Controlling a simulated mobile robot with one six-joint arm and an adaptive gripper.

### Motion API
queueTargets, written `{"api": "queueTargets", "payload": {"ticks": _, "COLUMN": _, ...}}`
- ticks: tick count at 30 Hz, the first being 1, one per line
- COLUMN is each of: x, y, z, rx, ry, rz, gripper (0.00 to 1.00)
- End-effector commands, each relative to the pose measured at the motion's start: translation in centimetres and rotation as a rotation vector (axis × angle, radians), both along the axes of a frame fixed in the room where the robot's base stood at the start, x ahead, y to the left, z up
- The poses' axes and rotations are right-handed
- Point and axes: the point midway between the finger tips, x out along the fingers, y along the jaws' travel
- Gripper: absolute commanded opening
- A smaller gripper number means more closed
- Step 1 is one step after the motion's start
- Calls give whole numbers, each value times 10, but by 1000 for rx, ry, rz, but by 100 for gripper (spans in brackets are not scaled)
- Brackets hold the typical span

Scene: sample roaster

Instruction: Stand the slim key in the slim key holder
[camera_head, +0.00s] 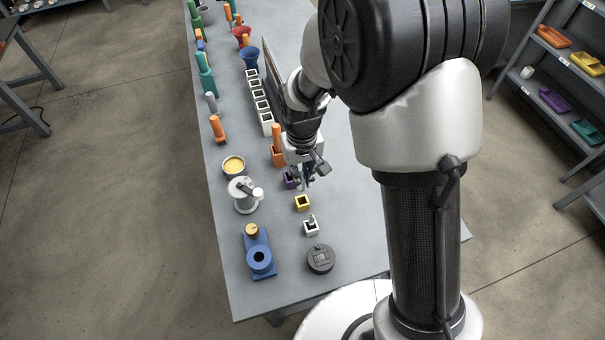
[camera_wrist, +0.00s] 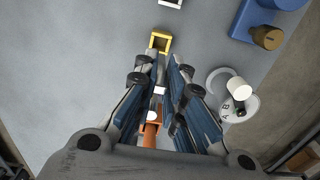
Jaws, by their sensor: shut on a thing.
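My gripper (camera_head: 304,178) is low over the table, just behind the yellow square holder (camera_head: 302,203). Its fingers also show in the wrist view (camera_wrist: 166,72), close together, shut on a thin piece. I take this piece to be the slim key; the fingers and the dark wrist hide most of it. The yellow holder is open-topped and looks empty; the wrist view shows it just beyond the fingertips (camera_wrist: 160,42). A purple holder (camera_head: 290,182) is beside the gripper, partly hidden. A white holder (camera_head: 311,228) has a grey piece standing in it. I cannot tell which holder is the slim one.
An orange holder (camera_head: 278,158) with an orange piece stands behind the gripper. A white stand (camera_head: 246,203), a yellow-filled bowl (camera_head: 233,165), a blue fixture (camera_head: 259,255) and a dark round block (camera_head: 320,259) are nearby. White boxes line the back. The table's right front is clear.

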Motion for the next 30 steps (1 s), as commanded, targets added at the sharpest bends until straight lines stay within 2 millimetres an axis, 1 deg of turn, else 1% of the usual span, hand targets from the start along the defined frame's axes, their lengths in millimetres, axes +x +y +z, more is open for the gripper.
{"api": "queueTargets", "payload": {"ticks": 4, "x": 0, "y": 0, "z": 1, "rx": 0, "ry": 0, "rz": 0, "gripper": 0}}
{"api": "queueTargets", "payload": {"ticks": 8, "x": 0, "y": 0, "z": -6, "rx": 0, "ry": 1, "rz": 0, "gripper": 0}}
{"api": "queueTargets", "payload": {"ticks": 21, "x": 0, "y": 0, "z": -45, "rx": 0, "ry": 1, "rz": 0, "gripper": 0}}
{"api": "queueTargets", "payload": {"ticks": 24, "x": 0, "y": 0, "z": -49, "rx": 0, "ry": 1, "rz": 0, "gripper": 0}}
{"api": "queueTargets", "payload": {"ticks": 30, "x": 0, "y": 0, "z": -48, "rx": 0, "ry": 0, "rz": 0, "gripper": 0}}
